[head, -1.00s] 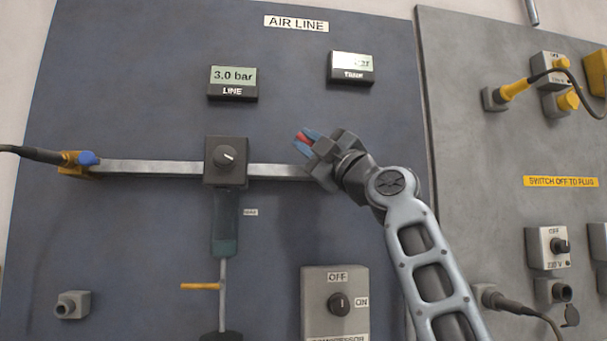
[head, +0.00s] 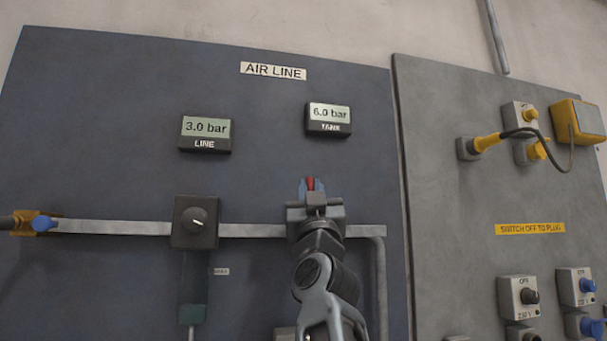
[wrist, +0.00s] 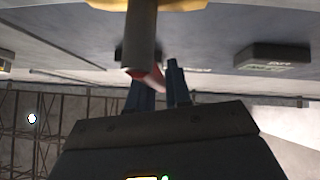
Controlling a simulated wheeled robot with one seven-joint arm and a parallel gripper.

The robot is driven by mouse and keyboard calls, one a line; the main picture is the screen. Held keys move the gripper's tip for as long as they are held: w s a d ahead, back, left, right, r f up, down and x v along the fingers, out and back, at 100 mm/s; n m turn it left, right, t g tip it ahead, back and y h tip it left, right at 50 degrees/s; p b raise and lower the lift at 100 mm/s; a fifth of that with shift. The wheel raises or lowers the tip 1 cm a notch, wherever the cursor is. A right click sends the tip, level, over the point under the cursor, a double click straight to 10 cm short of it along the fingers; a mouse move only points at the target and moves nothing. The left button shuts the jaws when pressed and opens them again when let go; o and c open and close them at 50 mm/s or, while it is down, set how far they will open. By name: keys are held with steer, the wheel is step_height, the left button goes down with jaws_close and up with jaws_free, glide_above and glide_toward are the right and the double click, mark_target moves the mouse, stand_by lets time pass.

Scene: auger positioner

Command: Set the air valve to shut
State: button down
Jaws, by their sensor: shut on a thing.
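The air valve's red handle (head: 311,184) shows between the blue fingertips of my gripper (head: 312,187) in the head view. My gripper is shut on it. The visible red end points up, roughly square to the horizontal metal pipe (head: 255,231). The valve body is hidden behind my gripper in the head view. In the wrist view, the red handle (wrist: 153,79) lies between the fingers of my gripper (wrist: 156,79). A grey stem (wrist: 141,38) and a yellow part (wrist: 105,4) show above it.
The line display (head: 205,134) reads 3.0 bar and the tank display (head: 328,119) reads 6.0 bar, just above my gripper. A black knob box (head: 194,222) sits on the pipe to the left. The grey panel (head: 440,230) at right carries sockets and switches.

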steer(key=shift+w+d+m+h+p, duration=0.15)
steer(key=shift+m+h+p, duration=0.15)
steer(key=shift+m+h, duration=0.3)
steer(key=shift+d+m+h+p, duration=0.15)
steer(key=shift+m+h+p, duration=0.1)
steer(key=shift+m+h, duration=0.3)
steer(key=shift+f, duration=0.1)
steer(key=c, duration=1.1)
jaws_free()
steer(key=shift+c, duration=0.2)
steer(key=b+v, duration=0.1)
steer(key=v, duration=0.6)
steer(key=shift+s+f, duration=0.3)
